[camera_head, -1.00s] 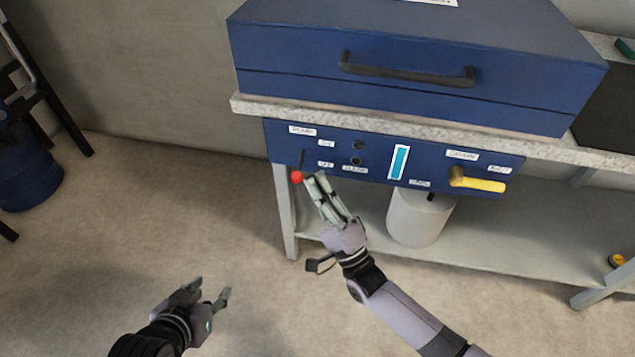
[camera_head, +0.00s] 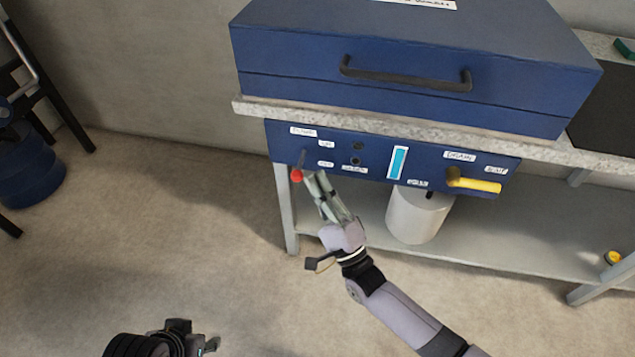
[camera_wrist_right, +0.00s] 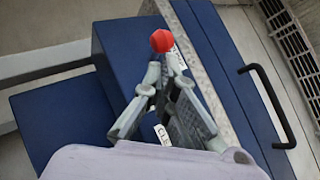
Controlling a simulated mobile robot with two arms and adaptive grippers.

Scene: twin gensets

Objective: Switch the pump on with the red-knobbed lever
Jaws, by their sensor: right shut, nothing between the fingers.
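The red-knobbed lever (camera_head: 297,175) is at the left end of the blue panel (camera_head: 380,140) under the bench top. Its short dark stem hangs down with the red knob at the lower end, beside the lower of two small labels. My right gripper (camera_head: 312,178) is shut and empty, its fingertips just right of the knob. In the right wrist view the red knob (camera_wrist_right: 162,41) shows just beyond the fingertips (camera_wrist_right: 166,60); I cannot tell whether they touch. My left gripper (camera_head: 196,335) is low at the bottom edge, away from the panel, its fingers only partly clear.
A yellow-handled lever (camera_head: 474,182) is at the panel's right. A blue lidded box (camera_head: 420,60) with a dark handle sits on the stone top. A white cylinder (camera_head: 418,215) stands below. A blue drum (camera_head: 28,170) is at far left. Floor left of the bench is clear.

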